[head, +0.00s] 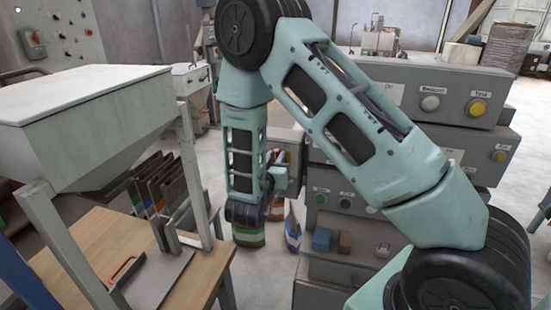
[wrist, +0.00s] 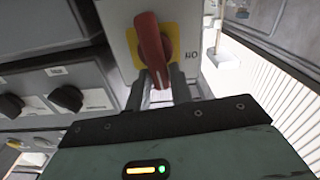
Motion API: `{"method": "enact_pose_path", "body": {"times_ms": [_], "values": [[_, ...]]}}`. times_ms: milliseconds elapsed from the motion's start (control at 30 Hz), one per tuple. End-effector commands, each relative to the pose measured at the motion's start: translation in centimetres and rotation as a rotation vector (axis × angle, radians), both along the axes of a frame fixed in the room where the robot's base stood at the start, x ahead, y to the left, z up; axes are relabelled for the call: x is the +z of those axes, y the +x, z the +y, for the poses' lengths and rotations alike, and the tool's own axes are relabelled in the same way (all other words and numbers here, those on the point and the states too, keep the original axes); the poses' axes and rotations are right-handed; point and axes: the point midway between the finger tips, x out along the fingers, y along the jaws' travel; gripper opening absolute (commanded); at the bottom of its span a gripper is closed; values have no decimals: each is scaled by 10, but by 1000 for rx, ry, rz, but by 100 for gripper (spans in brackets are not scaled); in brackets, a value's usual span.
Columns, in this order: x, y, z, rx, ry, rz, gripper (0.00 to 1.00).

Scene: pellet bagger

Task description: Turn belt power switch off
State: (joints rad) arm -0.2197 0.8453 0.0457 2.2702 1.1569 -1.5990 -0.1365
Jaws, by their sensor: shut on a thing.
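The belt power switch is a red rotary handle (wrist: 150,42) on a yellow plate (wrist: 172,40), on the face of a grey box (wrist: 193,28) in the upper middle of the wrist view. My gripper (wrist: 158,78) reaches up to the switch and is shut on the lower end of the red handle, with one finger on each side. The handle is close to upright in the wrist view, leaning slightly. In the head view my arm hides most of the switch and gripper.
A grey panel with black knobs (wrist: 66,97) is left of the switch. In the head view, a grey control cabinet (head: 440,98) with buttons stands right, behind my arm. A hopper (head: 90,120) over a wooden table (head: 95,240) stands left.

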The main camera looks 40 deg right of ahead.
Motion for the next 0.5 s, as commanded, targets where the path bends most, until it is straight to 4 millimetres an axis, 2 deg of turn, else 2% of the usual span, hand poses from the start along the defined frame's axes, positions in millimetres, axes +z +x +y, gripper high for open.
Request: {"method": "enact_pose_path", "body": {"times_ms": [33, 500], "values": [[-6, -1, 1, 2, -11, 41, 0], [-9, 4, 6, -1, -275, 377, 0]]}}
